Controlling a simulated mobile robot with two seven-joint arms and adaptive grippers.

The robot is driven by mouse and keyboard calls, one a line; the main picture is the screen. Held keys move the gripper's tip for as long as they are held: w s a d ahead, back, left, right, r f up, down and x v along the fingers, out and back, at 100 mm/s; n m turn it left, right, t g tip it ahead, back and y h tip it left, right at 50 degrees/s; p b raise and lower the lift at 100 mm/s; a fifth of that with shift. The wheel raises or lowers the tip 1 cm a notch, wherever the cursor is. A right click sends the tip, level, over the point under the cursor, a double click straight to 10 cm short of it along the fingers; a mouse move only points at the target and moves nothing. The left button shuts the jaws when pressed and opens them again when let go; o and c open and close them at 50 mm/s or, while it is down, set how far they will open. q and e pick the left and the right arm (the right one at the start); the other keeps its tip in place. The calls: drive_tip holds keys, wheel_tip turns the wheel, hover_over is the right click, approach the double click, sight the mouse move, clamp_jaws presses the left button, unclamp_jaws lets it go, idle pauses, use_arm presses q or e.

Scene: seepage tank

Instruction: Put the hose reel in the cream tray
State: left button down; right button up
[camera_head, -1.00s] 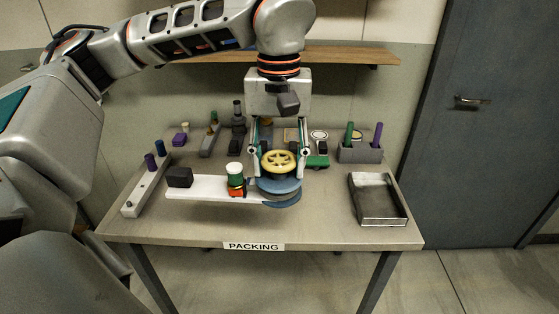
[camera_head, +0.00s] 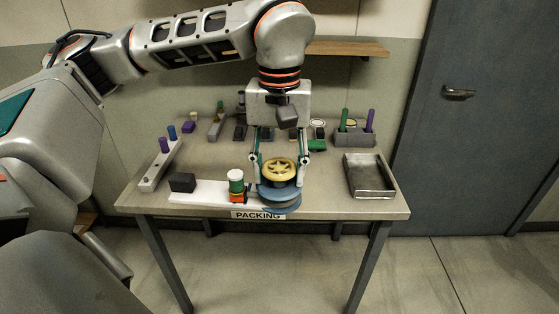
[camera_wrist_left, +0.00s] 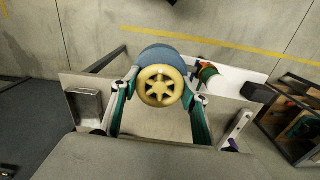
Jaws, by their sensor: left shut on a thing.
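The hose reel (camera_head: 279,190) shows as a blue round body with a yellow spoked wheel on top. It is at the table's front edge, and its top faces the left wrist view (camera_wrist_left: 158,88). My left gripper (camera_head: 279,178) points down with its fingers on both sides of the yellow wheel, shut on the reel. A long cream-white flat piece (camera_head: 205,194), likely the cream tray, runs left from the reel; it also shows in the left wrist view (camera_wrist_left: 222,82). Its join with the reel is hidden. My right gripper is not in view.
A dark block (camera_head: 182,182) and a green-and-white jar (camera_head: 236,181) by a red block (camera_head: 238,198) stand on the cream piece. A grey metal tray (camera_head: 391,192) is at the right. A peg rack (camera_head: 152,178) is left; several small items line the back.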

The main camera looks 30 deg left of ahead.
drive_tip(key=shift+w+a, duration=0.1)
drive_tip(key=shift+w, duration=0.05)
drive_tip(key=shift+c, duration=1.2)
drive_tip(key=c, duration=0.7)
use_arm(q)
wheel_tip(320, 180, down, 30)
drive_tip(key=d+m, duration=0.1)
drive_tip(key=m, duration=0.4)
drive_tip(key=shift+s+d+m, duration=0.2)
drive_tip(key=shift+m, duration=0.1)
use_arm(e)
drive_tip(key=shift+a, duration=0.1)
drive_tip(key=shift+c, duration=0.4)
